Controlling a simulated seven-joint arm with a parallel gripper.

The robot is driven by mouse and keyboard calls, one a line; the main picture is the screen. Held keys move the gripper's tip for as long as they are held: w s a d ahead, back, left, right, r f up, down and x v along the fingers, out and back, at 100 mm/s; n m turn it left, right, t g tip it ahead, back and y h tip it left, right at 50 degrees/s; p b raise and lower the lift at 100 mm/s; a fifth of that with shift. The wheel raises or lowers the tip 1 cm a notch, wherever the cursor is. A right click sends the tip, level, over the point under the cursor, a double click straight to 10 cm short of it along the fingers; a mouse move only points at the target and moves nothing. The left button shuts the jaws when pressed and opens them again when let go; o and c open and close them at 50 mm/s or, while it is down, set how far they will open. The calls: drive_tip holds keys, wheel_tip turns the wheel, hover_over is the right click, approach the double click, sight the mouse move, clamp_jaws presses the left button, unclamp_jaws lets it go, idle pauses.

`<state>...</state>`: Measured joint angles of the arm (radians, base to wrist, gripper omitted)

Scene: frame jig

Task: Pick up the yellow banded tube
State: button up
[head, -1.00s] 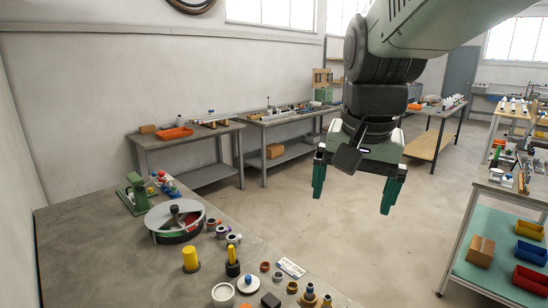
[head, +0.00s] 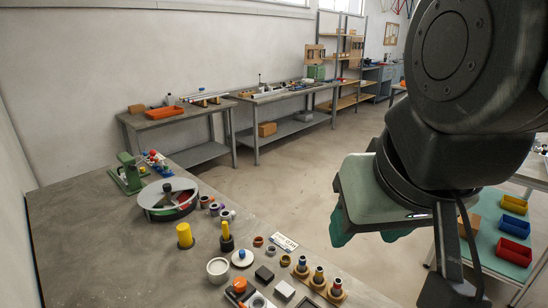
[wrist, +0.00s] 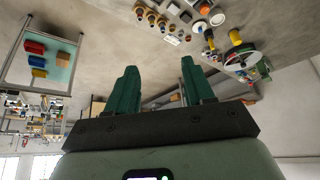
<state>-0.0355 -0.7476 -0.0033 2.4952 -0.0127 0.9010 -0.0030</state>
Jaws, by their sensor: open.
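Two yellow pieces stand on the grey bench, and I cannot tell which, if either, is the yellow banded tube. One is a plain thick yellow cylinder (head: 185,235). The other is a slim yellow rod (head: 226,230) upright in a black base. Several small tubes with coloured tops, such as a red-topped one (head: 319,274), stand on wooden bases nearby; their bands are too small to tell. My gripper (head: 366,236) is open and empty, above and to the right of the bench. Its green fingers also show in the wrist view (wrist: 159,66), apart from everything.
A round covered dish (head: 168,201) and a green press (head: 130,174) stand at the bench's far left. Rings, a white lidded piece (head: 242,257) and dark blocks crowd the front. The left of the bench (head: 90,235) is clear. Blue and red bins (head: 509,226) stand far right.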

drive_tip(key=w+d+f+n+g, duration=0.1)
drive_tip(key=w+f+n, duration=0.15)
drive_tip(key=w, duration=0.35)
drive_tip(key=w+f+n+g, duration=0.1)
drive_tip(key=w+n, duration=0.3)
drive_tip(key=w, duration=0.3)
drive_tip(key=n+g, duration=0.3)
drive_tip(key=n, duration=0.6)
hover_over(320, 269)
drive_tip(key=s, duration=0.1)
wheel_tip(320, 269, down, 20)
drive_tip(key=r, duration=0.1)
drive_tip(key=f, duration=0.4)
drive_tip(key=f+n, duration=0.1)
drive_tip(key=f, duration=0.3)
drive_tip(key=w+f+n, duration=0.1)
drive_tip(key=f, duration=0.4)
drive_tip(key=shift+d+g, duration=0.15)
drive_tip(key=shift+g, duration=0.15)
drive_tip(key=shift+f, duration=2.85)
clamp_jaws()
